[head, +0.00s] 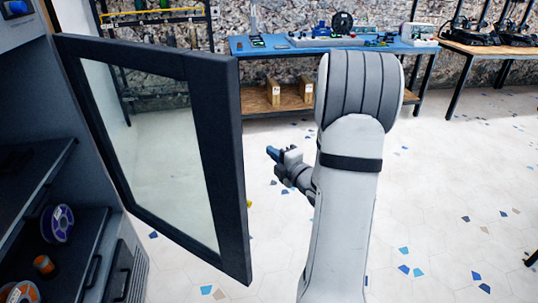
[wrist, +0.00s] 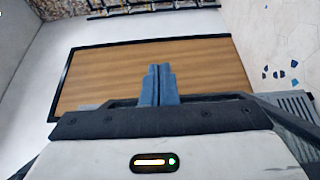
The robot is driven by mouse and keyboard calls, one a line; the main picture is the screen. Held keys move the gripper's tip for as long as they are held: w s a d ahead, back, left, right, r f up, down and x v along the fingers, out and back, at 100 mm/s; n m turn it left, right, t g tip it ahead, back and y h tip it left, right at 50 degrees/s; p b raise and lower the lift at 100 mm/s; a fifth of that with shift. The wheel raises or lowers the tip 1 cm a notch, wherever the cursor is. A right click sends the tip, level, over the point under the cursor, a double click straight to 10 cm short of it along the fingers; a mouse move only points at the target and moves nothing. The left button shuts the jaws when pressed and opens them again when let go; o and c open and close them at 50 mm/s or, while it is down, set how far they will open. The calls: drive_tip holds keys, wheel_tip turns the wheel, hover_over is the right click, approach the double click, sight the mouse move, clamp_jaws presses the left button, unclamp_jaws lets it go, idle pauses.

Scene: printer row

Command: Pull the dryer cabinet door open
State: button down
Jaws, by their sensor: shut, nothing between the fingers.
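The dryer cabinet (head: 98,150) stands at the left of the head view. Its dark-framed glass door (head: 222,165) is swung wide open, standing out from the cabinet on its left-hand edge. Shelves inside are exposed. My gripper (head: 271,153) is to the right of the door's free edge in the picture, apart from it, with floor visible between them. In the wrist view, its blue fingers (wrist: 158,85) are together with nothing between them. No door handle shows clearly.
A purple spool (head: 57,223) sits inside the cabinet. A blue-topped bench (head: 290,48) with boxes below stands at the back. A wooden table (head: 490,45) is at the back right. A brown, dark-edged panel (wrist: 200,65) lies beyond my fingers.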

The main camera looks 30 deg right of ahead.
idle(0.4)
drive_tip(key=s+a+b, duration=0.4)
drive_tip(key=s+b, duration=0.3)
drive_tip(key=shift+s+a+f+b, duration=0.25)
drive_tip(key=shift+a+f+b, duration=0.05)
drive_tip(key=shift+b, duration=0.1)
